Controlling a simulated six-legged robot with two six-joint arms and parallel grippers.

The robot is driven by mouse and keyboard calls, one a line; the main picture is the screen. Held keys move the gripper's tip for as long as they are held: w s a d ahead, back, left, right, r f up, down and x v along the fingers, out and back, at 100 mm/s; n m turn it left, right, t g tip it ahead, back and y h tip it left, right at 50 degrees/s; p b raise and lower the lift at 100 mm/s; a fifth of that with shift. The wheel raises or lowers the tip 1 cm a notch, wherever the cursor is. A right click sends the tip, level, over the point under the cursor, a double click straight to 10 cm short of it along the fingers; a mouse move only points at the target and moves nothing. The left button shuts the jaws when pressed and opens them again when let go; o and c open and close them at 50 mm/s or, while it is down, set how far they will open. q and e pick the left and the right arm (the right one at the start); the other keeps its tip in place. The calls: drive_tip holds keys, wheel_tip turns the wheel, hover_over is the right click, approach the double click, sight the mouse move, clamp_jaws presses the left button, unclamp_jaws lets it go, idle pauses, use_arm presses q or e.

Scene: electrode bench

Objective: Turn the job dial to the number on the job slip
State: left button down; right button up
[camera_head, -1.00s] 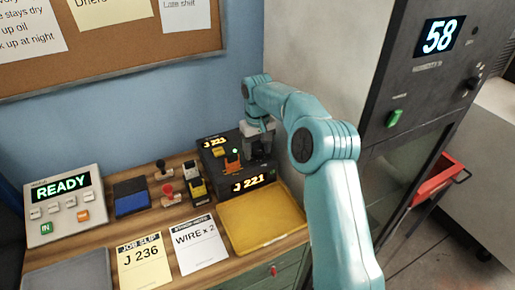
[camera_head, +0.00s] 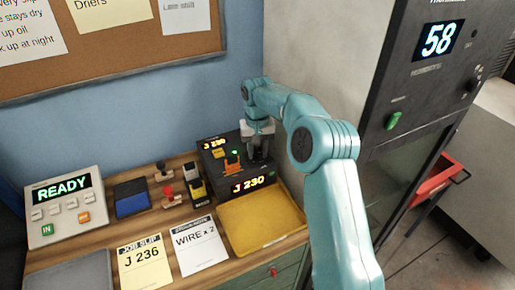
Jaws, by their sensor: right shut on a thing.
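The job slip (camera_head: 141,262) lies on the bench front and reads "J 236". The black dial box (camera_head: 216,163) stands at the back right of the bench. Its front display (camera_head: 253,184) reads "J 230" in yellow; a smaller display on its top shows similar digits, hard to read. My right gripper (camera_head: 258,152) points down at the right part of the box top, shut on the job dial, which is mostly hidden by the fingers. An orange part (camera_head: 232,164) shows on the box just left of the gripper. My left gripper is not in view.
A yellow tray (camera_head: 262,224) lies in front of the box, beside a "WIRE x 2" card (camera_head: 199,246). Stamps (camera_head: 166,190), a blue pad (camera_head: 131,199) and a "READY" panel (camera_head: 64,208) stand to the left. A tall dark cabinet (camera_head: 412,110) showing "58" stands at right.

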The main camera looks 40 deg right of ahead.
drive_tip(key=m, duration=0.4)
drive_tip(key=shift+m, duration=0.3)
drive_tip(key=shift+w+d+m+p, duration=0.1)
drive_tip(key=shift+m+p, duration=0.25)
drive_tip(key=shift+m, duration=1.55)
drive_tip(key=o, duration=1)
drive_tip(key=shift+o, duration=0.2)
